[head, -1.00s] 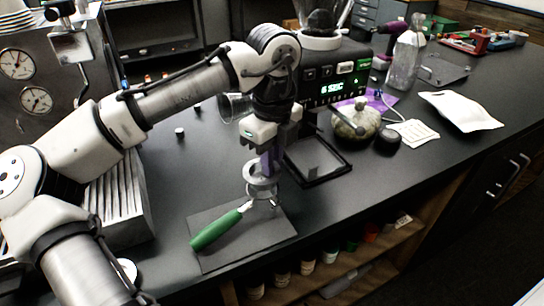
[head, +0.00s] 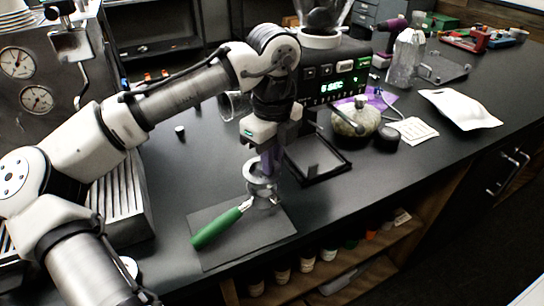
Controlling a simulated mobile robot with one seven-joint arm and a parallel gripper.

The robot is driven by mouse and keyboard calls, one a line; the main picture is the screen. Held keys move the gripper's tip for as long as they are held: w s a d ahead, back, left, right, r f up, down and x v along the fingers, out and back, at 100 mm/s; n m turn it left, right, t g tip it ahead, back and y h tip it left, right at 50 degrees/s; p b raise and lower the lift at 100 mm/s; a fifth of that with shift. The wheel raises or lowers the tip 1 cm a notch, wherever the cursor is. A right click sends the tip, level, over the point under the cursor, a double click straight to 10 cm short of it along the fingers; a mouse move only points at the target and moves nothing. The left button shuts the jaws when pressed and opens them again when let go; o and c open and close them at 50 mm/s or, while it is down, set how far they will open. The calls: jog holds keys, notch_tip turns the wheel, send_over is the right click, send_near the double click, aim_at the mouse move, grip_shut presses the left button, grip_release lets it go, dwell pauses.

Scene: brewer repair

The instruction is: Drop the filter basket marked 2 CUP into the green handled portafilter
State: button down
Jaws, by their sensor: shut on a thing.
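The green handled portafilter (head: 222,228) lies on a dark mat on the counter. Its handle points to the lower left and its metal head (head: 262,189) is at the upper right. I cannot tell whether the basket touches the portafilter. The fingers hide part of the basket, and no 2 CUP marking is legible.
The dark mat (head: 225,255) lies near the counter's front edge. A grinder with a lit display (head: 332,86) and a black tray (head: 318,160) stand behind and right. A round jar (head: 355,118) is farther right. The espresso machine (head: 30,75) is at left.

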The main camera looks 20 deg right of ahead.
jog(key=shift+f+b, duration=0.4)
jog(key=shift+f, duration=1.25)
dwell(1.1)
jog(key=c, duration=1)
grip_release()
jog(key=shift+r, duration=0.1)
jog(key=shift+r+p, duration=3.45)
jog(key=shift+p, duration=0.2)
